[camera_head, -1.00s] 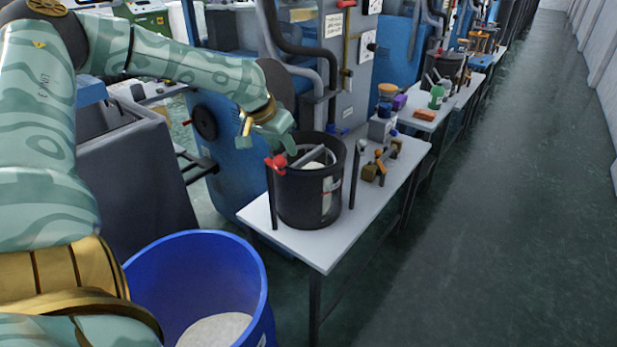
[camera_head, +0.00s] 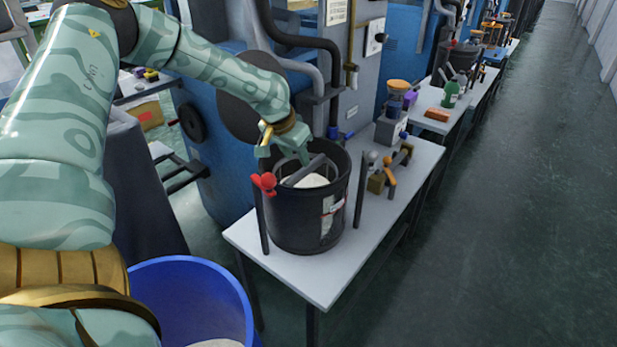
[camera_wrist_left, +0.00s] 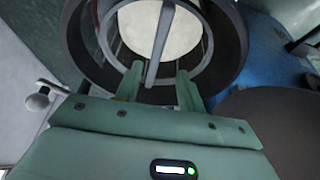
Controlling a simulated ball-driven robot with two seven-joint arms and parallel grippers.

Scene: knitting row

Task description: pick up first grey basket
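The first grey basket (camera_head: 290,222) is a dark round bucket with a pale label, upright on the near white table (camera_head: 330,277). A grey bar handle (camera_head: 304,170) spans its top, and pale round material (camera_head: 313,181) shows inside. My left gripper (camera_head: 286,154) is at the basket's back rim, pointing down at the handle. In the left wrist view its two fingers (camera_wrist_left: 158,72) are apart, with the handle (camera_wrist_left: 160,42) running between them. I cannot tell whether either finger touches it. My right gripper is not in view.
A red knob on a post (camera_head: 264,182) stands close at the basket's left. Brown and grey fittings (camera_head: 390,178) stand to its right. A blue bin (camera_head: 190,295) is on the floor at lower left. The aisle floor (camera_head: 500,200) at right is clear.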

